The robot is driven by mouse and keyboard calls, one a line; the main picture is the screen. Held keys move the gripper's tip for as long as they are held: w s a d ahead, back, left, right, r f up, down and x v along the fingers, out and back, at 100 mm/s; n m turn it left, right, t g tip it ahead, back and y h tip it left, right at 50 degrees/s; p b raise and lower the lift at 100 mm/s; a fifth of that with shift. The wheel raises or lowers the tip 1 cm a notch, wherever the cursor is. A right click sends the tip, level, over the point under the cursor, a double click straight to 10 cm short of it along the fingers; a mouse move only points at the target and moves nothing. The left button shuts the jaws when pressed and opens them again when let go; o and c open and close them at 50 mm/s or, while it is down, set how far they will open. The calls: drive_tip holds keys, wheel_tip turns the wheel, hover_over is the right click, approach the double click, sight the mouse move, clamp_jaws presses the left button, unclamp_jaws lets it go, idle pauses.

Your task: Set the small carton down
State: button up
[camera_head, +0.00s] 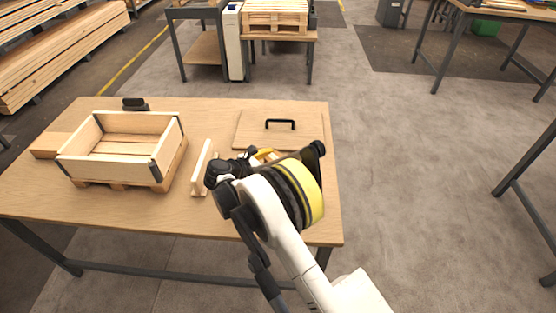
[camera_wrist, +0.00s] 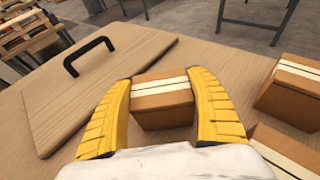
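A small brown carton (camera_wrist: 163,110) with a pale tape stripe across it sits between the two yellow fingers of my gripper (camera_wrist: 157,80) in the wrist view. The fingers flank it closely on both sides, and the gripper looks shut on it. The carton is over or on the wooden table; I cannot tell if its underside touches the top.
Two more taped cartons, one farther back (camera_wrist: 292,90) and one nearer (camera_wrist: 285,150), stand to the right. A wooden lid (camera_head: 250,130) with a black handle (camera_head: 280,124) lies at the left in the wrist view. An open wooden crate (camera_head: 113,163) and upright board (camera_head: 202,167) stand on the table (camera_head: 210,223).

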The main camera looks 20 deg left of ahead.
drive_tip(key=o, duration=0.4)
drive_tip(key=shift+r, duration=0.15)
drive_tip(key=p+v, duration=0.4)
drive_tip(key=v, duration=0.8)
drive_tip(key=shift+d, duration=0.1)
